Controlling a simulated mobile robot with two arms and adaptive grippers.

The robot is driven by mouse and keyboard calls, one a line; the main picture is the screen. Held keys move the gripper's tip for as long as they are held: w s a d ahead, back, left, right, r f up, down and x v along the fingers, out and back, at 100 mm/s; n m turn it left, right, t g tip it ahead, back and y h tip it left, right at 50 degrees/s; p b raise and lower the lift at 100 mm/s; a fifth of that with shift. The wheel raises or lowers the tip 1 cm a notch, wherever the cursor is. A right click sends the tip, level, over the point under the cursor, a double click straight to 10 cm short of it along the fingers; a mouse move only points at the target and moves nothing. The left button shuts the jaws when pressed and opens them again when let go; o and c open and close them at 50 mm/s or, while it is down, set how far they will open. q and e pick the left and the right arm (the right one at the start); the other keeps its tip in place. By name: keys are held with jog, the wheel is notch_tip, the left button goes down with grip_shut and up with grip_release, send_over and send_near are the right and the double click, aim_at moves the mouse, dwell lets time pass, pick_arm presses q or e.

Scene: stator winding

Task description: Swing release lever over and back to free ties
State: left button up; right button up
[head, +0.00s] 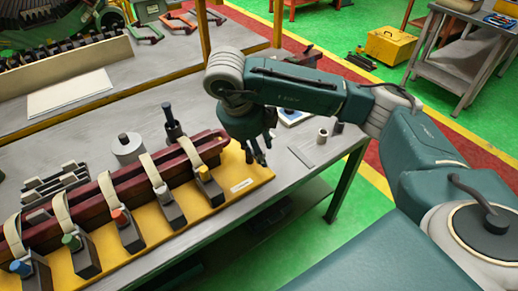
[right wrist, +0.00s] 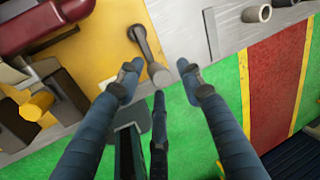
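A dark red bar (head: 100,187) lies on a yellow base plate (head: 150,238), wrapped by several beige ties (head: 107,190). Each tie runs to a dark block with a coloured knob, such as the yellow knob (head: 204,173). In the right wrist view a grey lever (right wrist: 146,45) with a round end lies on the yellow plate near its edge. I take it as the release lever; in the head view I cannot make it out clearly behind my gripper. My right gripper (right wrist: 160,78) is open over the plate's edge, its spread fingertips around the lever's round end. Contact cannot be told. My left gripper is not in view.
A grey metal cylinder (head: 128,147) and a dark-handled tool (head: 172,122) stand behind the bar. A small ring (head: 322,136) and a flat grey strip (head: 301,157) lie on the table's right end. The green floor lies beyond.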

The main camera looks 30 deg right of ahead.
jog(key=v, duration=1.2)
dwell(0.6)
